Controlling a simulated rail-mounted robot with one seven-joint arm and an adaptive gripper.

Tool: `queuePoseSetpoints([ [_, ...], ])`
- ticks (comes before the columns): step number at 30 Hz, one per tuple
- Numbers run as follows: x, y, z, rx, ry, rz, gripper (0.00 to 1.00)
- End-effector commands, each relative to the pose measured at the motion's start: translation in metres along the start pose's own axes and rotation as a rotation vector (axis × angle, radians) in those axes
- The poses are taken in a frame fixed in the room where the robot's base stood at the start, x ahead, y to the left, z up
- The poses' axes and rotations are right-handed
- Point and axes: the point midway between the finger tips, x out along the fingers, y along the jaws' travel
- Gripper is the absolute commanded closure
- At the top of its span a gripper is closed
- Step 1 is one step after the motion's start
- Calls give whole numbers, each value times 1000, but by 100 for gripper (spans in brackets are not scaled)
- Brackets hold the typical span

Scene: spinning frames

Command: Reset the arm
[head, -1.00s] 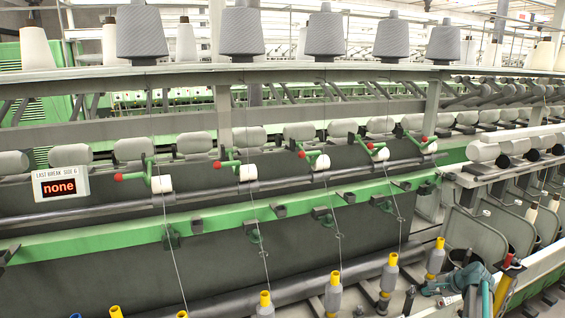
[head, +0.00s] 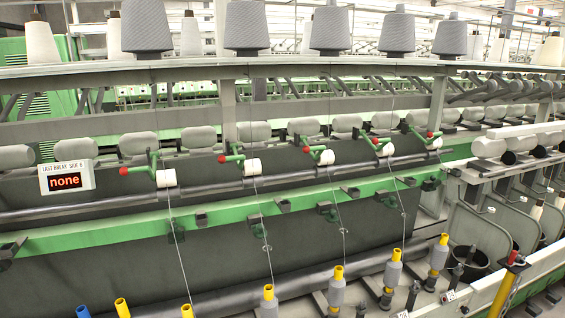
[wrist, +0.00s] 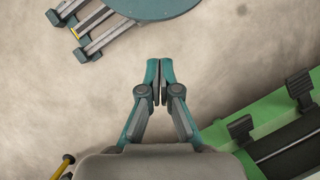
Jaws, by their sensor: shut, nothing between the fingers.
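My gripper (wrist: 160,85) shows in the wrist view with its two teal fingertips together and nothing between them. It is over a pale, mottled floor (wrist: 235,65). My gripper is not in the head view now. The spinning frame fills the head view, with several grey cones (head: 247,28) on its top shelf and yellow-topped bobbins (head: 338,290) along its lower front. A sign (head: 66,177) on the left of the frame reads "none" in red.
Part of a green machine rail (wrist: 245,120) with dark fittings lies at the lower right of the wrist view. A round teal plate (wrist: 150,6) with rail-like parts is at the top. A yellow piece (wrist: 65,162) shows at lower left. Bare floor lies between.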

Motion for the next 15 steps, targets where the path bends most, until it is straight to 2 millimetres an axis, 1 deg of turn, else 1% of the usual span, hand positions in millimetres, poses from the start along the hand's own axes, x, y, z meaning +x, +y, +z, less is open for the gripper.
queuePoseSetpoints([
  [1,13,-5,29,-31,-39,25,100],
  [3,27,-10,54,-64,-80,49,100],
  [6,44,-16,80,-100,-127,69,100],
  [9,56,-19,94,-128,-158,87,100],
  [11,60,-21,97,-140,-166,94,100],
  [15,60,-22,97,-146,-167,97,100],
])
